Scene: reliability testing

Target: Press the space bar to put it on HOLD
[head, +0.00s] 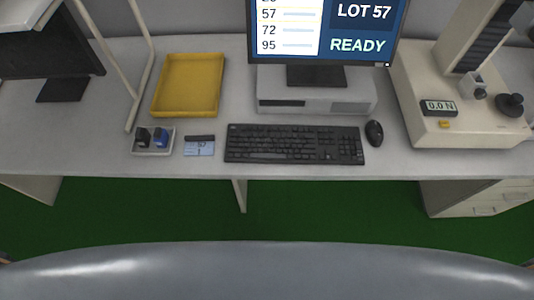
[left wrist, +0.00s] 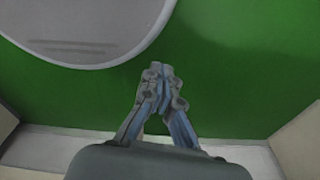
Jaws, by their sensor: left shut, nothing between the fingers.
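A black keyboard (head: 294,144) lies flat near the front edge of the desk, in front of the monitor. Its space bar (head: 268,156) is in the row nearest the front edge, hard to make out. The monitor (head: 328,35) reads LOT 57 and READY in the part that shows. My left gripper (left wrist: 160,75) shows in the left wrist view, shut and empty, above green floor. It touches nothing I can see there. Neither gripper is in the head view, and nothing covers the keyboard.
A mouse (head: 374,133) lies right of the keyboard. A card (head: 199,146), a small tray with stamps (head: 153,150) and a yellow tray (head: 188,84) are to the left. A test machine (head: 464,104) reading 0.0 N stands at the right. The desk front (head: 90,170) is bare.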

